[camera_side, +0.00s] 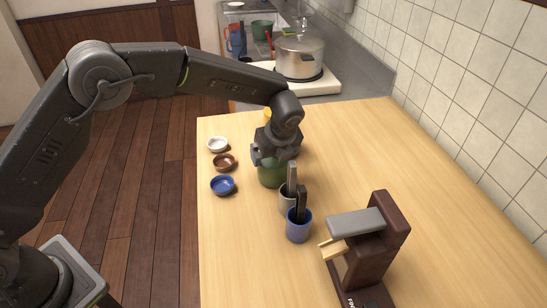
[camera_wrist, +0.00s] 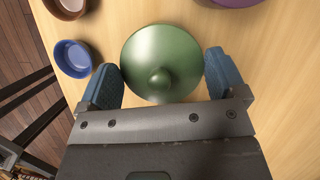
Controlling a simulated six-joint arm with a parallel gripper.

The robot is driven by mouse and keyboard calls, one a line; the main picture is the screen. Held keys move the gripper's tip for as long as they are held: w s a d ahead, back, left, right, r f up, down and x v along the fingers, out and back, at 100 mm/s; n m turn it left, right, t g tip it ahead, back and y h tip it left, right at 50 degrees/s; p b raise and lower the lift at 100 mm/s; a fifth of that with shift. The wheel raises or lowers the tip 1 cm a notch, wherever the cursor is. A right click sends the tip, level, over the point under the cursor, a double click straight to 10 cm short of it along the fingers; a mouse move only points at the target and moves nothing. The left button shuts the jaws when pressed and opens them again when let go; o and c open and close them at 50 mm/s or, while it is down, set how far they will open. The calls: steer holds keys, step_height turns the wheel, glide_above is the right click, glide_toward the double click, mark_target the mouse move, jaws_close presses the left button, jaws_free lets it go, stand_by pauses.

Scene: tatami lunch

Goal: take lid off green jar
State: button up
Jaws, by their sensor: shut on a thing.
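The green jar (camera_side: 272,175) stands on the wooden table in the side view, directly under my gripper (camera_side: 268,158). In the wrist view its round green lid (camera_wrist: 150,50), with a small knob, lies between the two blue finger pads of my gripper (camera_wrist: 163,76). The pads are at the lid's left and right edges, and my gripper is shut on the lid. The gripper hides the jar's top in the side view. I cannot tell whether the lid still touches the jar.
A white bowl (camera_side: 217,144), a brown bowl (camera_side: 224,162) and a blue bowl (camera_side: 223,185) sit left of the jar. A grey cup (camera_side: 287,203) and blue cup (camera_side: 298,231) holding dark items stand in front. A brown machine (camera_side: 375,250) is at front right. The table's right side is clear.

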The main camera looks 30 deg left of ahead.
steer(key=shift+r, duration=0.1)
steer(key=shift+r, duration=0.4)
steer(key=r, duration=0.3)
steer(key=shift+a+r, duration=0.2)
steer(key=shift+r, duration=0.15)
steer(key=s+a+r, duration=0.3)
steer(key=a+r, duration=0.3)
steer(key=a, duration=0.5)
steer(key=s+f, duration=0.3)
steer(key=s, duration=0.5)
steer(key=s+f, duration=0.3)
steer(key=s, duration=0.4)
glide_above(231, 221)
steer(key=d, duration=0.1)
steer(key=shift+n, duration=0.4)
steer(key=f, duration=0.6)
steer(key=shift+s+f, duration=0.35)
steer(key=shift+f, duration=2)
steer(key=shift+f, duration=0.1)
